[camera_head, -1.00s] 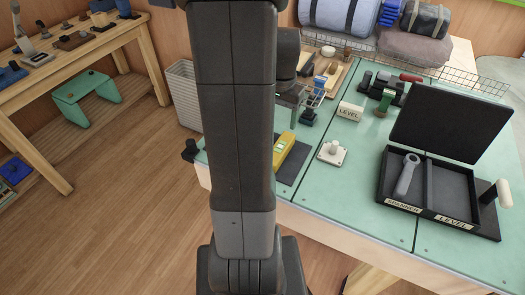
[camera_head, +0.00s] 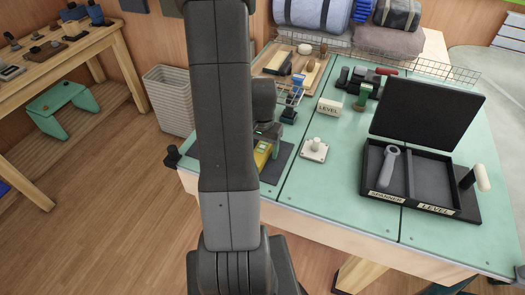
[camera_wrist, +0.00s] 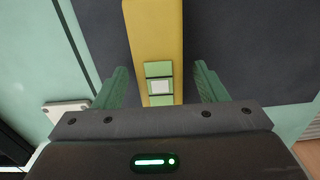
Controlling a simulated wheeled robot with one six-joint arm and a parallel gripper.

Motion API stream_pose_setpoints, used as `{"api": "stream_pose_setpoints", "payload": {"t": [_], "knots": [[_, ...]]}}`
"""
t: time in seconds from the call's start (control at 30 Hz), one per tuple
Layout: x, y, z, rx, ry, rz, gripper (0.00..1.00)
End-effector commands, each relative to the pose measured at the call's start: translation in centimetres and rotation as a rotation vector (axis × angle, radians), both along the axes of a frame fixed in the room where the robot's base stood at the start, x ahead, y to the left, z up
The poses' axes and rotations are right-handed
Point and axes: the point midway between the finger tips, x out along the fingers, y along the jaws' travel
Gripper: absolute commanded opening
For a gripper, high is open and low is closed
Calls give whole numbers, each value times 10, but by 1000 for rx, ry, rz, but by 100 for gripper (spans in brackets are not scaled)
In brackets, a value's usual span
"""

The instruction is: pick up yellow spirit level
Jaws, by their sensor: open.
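The yellow spirit level (camera_wrist: 155,35) lies on a dark mat (camera_wrist: 225,45) in the wrist view, with its green vial window facing up. My gripper (camera_wrist: 160,85) is open, with one green finger on each side of the level and a gap on both sides. In the head view the level (camera_head: 262,155) shows only in part, half hidden behind my arm. My gripper (camera_head: 268,135) is there at the level, also partly hidden by my arm.
An open black case (camera_head: 408,205) with SPANNER and LEVEL labels stands at the right, a spanner (camera_head: 388,166) in its left compartment; the right one is empty.

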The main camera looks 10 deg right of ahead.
Motion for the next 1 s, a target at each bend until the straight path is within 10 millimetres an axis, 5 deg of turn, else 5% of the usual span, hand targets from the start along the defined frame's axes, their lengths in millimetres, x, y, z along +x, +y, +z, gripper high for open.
{"api": "stream_pose_setpoints", "payload": {"t": [0.27,0.57,0.83,1.0], "knots": [[0,0,-3,0,0,0,65],[0,0,-3,0,0,0,8],[1,0,0,0,-2,0,8],[2,0,18,-1,-7,0,8]]}}
